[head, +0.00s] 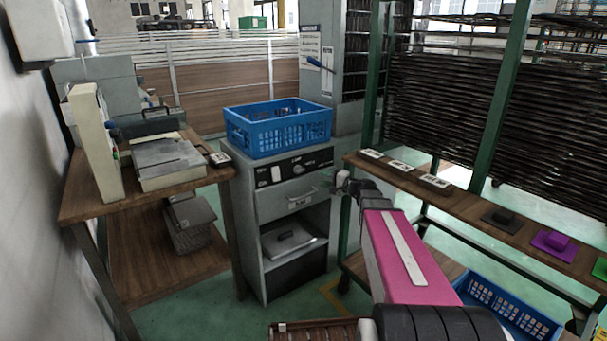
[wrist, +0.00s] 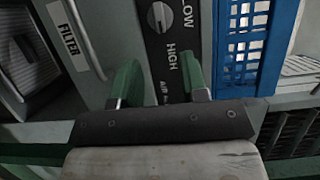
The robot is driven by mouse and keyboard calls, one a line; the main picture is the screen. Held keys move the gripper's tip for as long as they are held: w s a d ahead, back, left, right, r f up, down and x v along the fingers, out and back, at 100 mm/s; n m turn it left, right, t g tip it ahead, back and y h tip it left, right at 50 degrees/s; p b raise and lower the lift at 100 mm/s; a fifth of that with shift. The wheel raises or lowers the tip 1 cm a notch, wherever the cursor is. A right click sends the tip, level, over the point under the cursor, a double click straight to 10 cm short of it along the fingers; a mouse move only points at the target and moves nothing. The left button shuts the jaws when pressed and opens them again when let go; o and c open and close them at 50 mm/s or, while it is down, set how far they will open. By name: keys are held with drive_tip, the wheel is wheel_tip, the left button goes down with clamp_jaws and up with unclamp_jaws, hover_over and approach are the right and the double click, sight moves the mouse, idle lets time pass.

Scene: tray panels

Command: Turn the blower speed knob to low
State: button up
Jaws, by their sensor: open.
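The blower speed knob (head: 299,169) is a small round light knob on the black control panel of the grey cabinet (head: 262,204). In the wrist view the knob (wrist: 158,17) is at the top, between the two fingers' directions, with LOW and HIGH printed beside it. Its pointer setting is too small to read surely. My gripper (head: 344,183) is in front of the cabinet's right side. In the wrist view my gripper (wrist: 160,78) has its green fingers spread apart with nothing between them, and they do not touch the knob.
A blue crate (head: 278,142) sits on top of the cabinet, just above the panel. A white switch (head: 276,173) is left of the knob. A drawer with a FILTER label (wrist: 68,31) is below. A wooden shelf with small cards (head: 402,166) stands close at the right.

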sight(302, 172)
drive_tip(key=x, duration=1)
drive_tip(key=shift+w+a, duration=0.15)
drive_tip(key=shift+a, duration=0.05)
clamp_jaws()
